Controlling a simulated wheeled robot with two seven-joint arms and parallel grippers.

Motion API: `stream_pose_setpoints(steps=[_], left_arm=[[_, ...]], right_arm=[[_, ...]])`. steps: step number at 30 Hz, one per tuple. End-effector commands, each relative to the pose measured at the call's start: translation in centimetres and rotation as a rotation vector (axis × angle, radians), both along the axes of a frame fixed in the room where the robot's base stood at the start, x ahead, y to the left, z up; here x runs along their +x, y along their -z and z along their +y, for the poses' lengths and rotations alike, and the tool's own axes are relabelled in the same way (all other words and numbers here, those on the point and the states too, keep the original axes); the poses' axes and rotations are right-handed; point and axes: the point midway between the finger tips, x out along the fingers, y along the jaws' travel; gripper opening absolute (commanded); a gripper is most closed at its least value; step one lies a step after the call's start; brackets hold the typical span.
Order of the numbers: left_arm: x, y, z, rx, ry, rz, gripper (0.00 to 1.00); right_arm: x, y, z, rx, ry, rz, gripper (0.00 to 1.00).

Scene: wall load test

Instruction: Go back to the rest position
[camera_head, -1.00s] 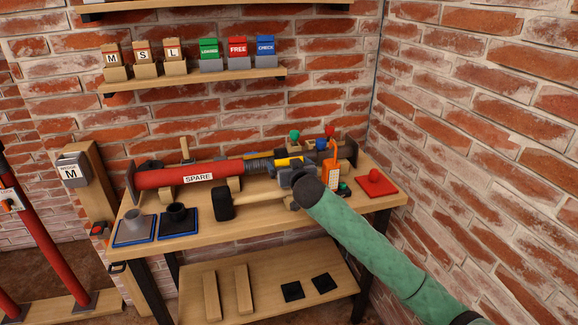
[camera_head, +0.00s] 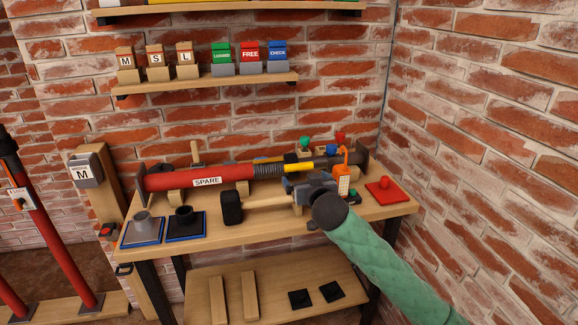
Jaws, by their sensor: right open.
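My right arm, in a green quilted sleeve, comes in from the lower right of the head view. My right gripper (camera_head: 307,188) is over the right part of the wooden workbench (camera_head: 270,222), at the handle end of a black-headed mallet (camera_head: 231,207). Its jaws are open; its wrist partly hides them, and I cannot tell whether they touch the handle. The red prop marked SPARE (camera_head: 205,177) lies along the back of the bench. An orange tool (camera_head: 343,181) stands just right of the gripper. My left gripper is out of view.
Dark and grey cups stand on blue-edged pads (camera_head: 142,230) at the left. A shelf (camera_head: 205,84) holds label boxes above. Brick walls close the back and right. Red props stand at far left.

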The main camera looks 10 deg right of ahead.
Motion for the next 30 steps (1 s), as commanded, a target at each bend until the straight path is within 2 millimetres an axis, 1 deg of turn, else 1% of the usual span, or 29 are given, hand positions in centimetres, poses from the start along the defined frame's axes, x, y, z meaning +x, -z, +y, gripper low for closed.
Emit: stream_pose_setpoints(steps=[5, 9, 13, 17, 20, 21, 24, 26, 30], left_arm=[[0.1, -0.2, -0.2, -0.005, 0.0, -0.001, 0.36], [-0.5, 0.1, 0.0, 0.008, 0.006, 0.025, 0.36], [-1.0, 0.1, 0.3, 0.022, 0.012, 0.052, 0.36], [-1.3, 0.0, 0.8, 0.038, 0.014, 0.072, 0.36], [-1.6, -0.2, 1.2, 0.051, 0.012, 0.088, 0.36], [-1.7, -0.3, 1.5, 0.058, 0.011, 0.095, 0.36], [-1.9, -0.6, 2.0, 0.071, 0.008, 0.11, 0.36], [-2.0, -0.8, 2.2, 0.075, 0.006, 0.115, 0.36], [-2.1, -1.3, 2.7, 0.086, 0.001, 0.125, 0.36]], right_arm=[[0.0, 0.1, -0.1, -0.047, -0.005, 0.004, 1.0], [-0.3, 1.2, -0.9, -0.18, 0.013, 0.068, 1.0], [-1.3, 1.7, -1.3, -0.296, 0.015, 0.142, 1.0], [-2.5, 1.5, -1.7, -0.379, 0.012, 0.197, 1.0], [-3.8, 1.0, -1.4, -0.426, -0.001, 0.242, 1.0], [-4.5, 1.1, -1.1, -0.442, -0.011, 0.266, 1.0], [-6.7, 2.6, -0.2, -0.461, -0.043, 0.336, 1.0], [-7.8, 3.5, 0.2, -0.464, -0.059, 0.368, 1.0], [-10.5, 5.9, 1.3, -0.459, -0.098, 0.443, 1.0]])
